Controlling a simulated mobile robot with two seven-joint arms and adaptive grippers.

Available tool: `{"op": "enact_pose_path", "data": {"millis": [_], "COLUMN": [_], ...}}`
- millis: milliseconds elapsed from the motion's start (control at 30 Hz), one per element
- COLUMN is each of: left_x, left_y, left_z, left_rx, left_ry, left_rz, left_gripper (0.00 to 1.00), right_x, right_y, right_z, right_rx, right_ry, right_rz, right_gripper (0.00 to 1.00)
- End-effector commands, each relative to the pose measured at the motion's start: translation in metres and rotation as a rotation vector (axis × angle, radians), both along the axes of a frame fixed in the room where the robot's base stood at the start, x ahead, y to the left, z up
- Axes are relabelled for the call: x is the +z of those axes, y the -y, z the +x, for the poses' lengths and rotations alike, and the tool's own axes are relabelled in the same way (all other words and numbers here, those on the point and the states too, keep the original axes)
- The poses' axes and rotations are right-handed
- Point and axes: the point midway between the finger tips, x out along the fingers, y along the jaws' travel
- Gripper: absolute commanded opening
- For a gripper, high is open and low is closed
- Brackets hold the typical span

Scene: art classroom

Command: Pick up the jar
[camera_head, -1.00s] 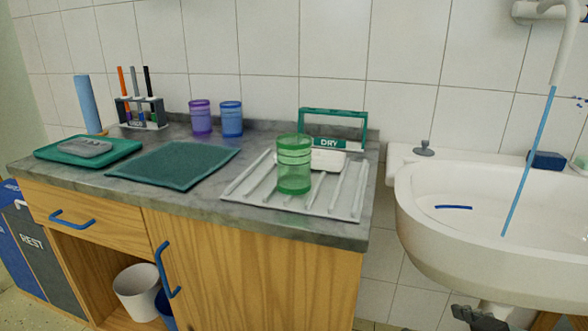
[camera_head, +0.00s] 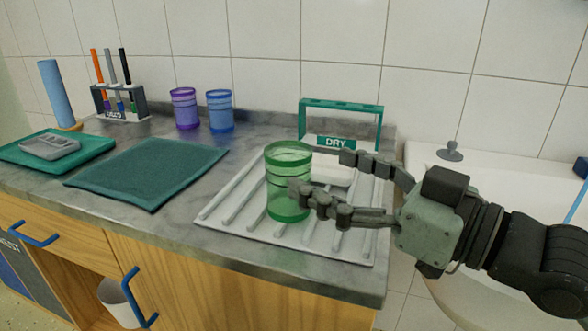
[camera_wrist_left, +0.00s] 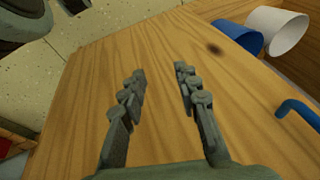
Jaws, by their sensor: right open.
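A green see-through jar (camera_head: 288,160) stands upright on the white ribbed drying rack (camera_head: 232,205) in the head view. My right gripper (camera_head: 320,174) comes in from the right with its fingers apart and nothing held. Its nearer finger overlaps the jar's lower right side in the picture; I cannot tell whether it touches. A purple jar (camera_head: 185,108) and a blue jar (camera_head: 220,111) stand at the back. My left gripper (camera_wrist_left: 160,72) shows only in the left wrist view, open and empty before a wooden cabinet front.
A green DRY frame (camera_head: 341,104) stands behind the rack. A dark green mat (camera_head: 150,170) lies left of it, with a green tray (camera_head: 92,150) and a marker rack (camera_head: 120,104) beyond. A white sink (camera_head: 425,168) is at the right. Blue handles (camera_head: 140,300) stick out from the cabinet.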

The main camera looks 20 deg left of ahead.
Motion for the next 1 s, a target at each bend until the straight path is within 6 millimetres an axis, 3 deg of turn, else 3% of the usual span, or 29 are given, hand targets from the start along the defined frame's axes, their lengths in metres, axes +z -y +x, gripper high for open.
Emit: {"op": "enact_pose_path", "data": {"millis": [600,900,1000], "left_x": [-0.02,-0.022,-0.022], "left_y": [0.001,0.002,0.002], "left_z": [-0.004,0.0,0.0], "left_rx": [-0.002,-0.001,-0.001], "left_ry": [-0.025,-0.021,-0.02], "left_rz": [-0.01,-0.013,-0.013], "left_gripper": [0.32,0.32,0.32], "right_x": [0.002,0.001,0.001], "right_y": [-0.062,-0.068,-0.067], "right_z": [0.037,0.039,0.039], "right_rx": [0.003,0.001,0.001], "right_ry": [0.0,0.001,0.0], "right_rz": [0.003,0.0,0.001], "right_gripper": [0.78,0.78,0.68]}}
